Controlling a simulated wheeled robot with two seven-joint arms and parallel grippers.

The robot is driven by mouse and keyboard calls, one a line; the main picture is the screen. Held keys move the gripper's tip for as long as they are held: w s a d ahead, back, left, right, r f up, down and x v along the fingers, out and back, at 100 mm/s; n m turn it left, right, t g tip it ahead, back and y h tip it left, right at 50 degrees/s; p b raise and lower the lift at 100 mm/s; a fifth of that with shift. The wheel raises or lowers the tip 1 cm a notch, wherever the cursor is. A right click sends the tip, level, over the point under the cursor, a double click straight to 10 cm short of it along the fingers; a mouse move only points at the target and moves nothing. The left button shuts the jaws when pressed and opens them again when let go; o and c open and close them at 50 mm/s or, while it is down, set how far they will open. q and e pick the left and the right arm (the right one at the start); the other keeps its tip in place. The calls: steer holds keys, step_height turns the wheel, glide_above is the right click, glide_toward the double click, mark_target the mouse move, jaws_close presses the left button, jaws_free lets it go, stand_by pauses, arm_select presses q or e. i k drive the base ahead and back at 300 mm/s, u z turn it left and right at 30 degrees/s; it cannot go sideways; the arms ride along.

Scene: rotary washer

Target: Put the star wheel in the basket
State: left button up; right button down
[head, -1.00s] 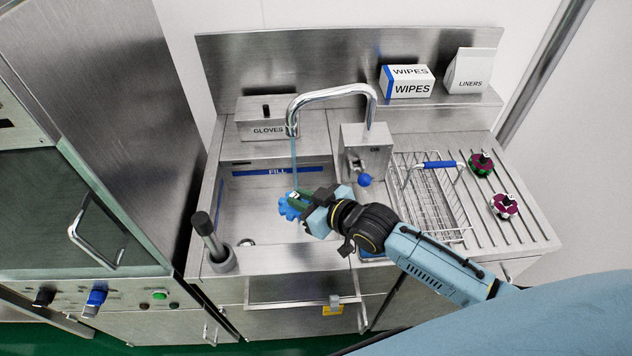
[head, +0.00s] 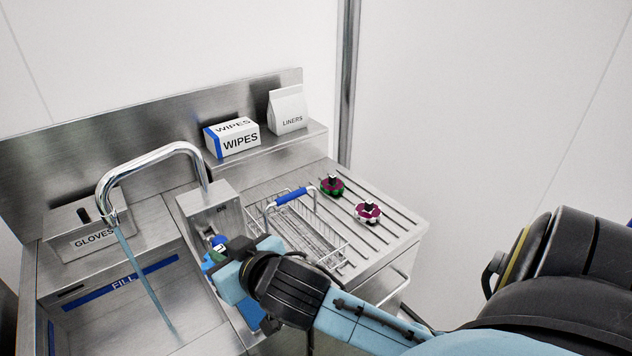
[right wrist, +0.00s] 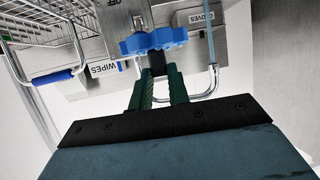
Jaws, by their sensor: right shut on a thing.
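My right gripper (right wrist: 159,84) is shut on the blue star wheel (right wrist: 153,41), whose lobed rim shows beyond the fingertips in the right wrist view. In the head view my right gripper (head: 219,258) is in front of the metal tap box, between the sink and the wire basket. Only a little blue of the star wheel shows there; my gripper hides most of it. The wire basket (head: 337,247) stands on the drainboard, right of the gripper, with a blue-gripped handle (head: 294,196) raised over it. The basket also shows in the right wrist view (right wrist: 30,28). My left gripper is not in view.
Two dark red wheels, one with green (head: 332,186) and one with white (head: 368,212), sit on the ribbed drainboard (head: 392,232) right of the basket. The tap (head: 150,160) runs water into the sink (head: 120,310). Boxes of wipes (head: 238,142) and liners (head: 288,112) stand on the back ledge.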

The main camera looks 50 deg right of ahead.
mark_target(286, 232)
steer(key=z, duration=0.85)
steer(key=k, duration=0.25)
steer(key=u, duration=0.05)
